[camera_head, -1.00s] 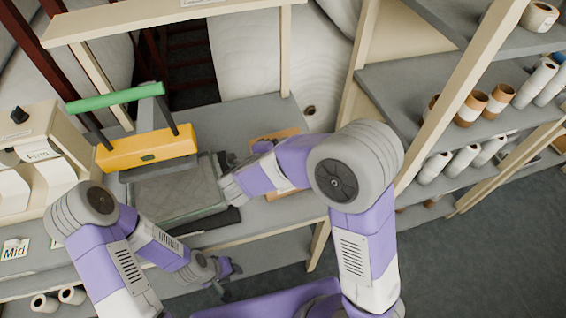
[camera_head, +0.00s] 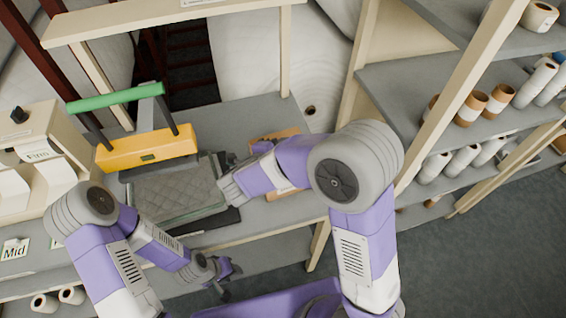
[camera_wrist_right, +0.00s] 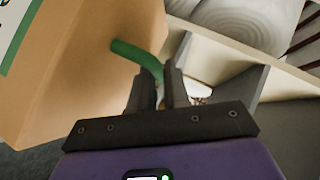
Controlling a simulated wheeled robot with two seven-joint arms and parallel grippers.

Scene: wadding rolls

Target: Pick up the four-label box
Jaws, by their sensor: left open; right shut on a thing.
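A tan cardboard box (camera_head: 275,136) lies on the grey bench in the head view, mostly hidden under my right forearm and wrist. In the right wrist view the box (camera_wrist_right: 85,75) fills the left side, tilted in the picture, with part of a green-edged white label (camera_wrist_right: 22,32) at the top left. A green strap-like piece (camera_wrist_right: 135,55) runs from its face to my right fingertips. My right gripper (camera_wrist_right: 162,85) is shut on this piece, close beside the box. My left gripper (camera_head: 228,272) is open and empty, low in front of the bench edge.
A yellow machine (camera_head: 148,150) with a green bar handle (camera_head: 115,98) stands over a grey quilted pad (camera_head: 170,192) left of the box. Shelves (camera_head: 400,90) with several rolls stand at the right. A beige post frames the bench's right end. The floor at lower right is clear.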

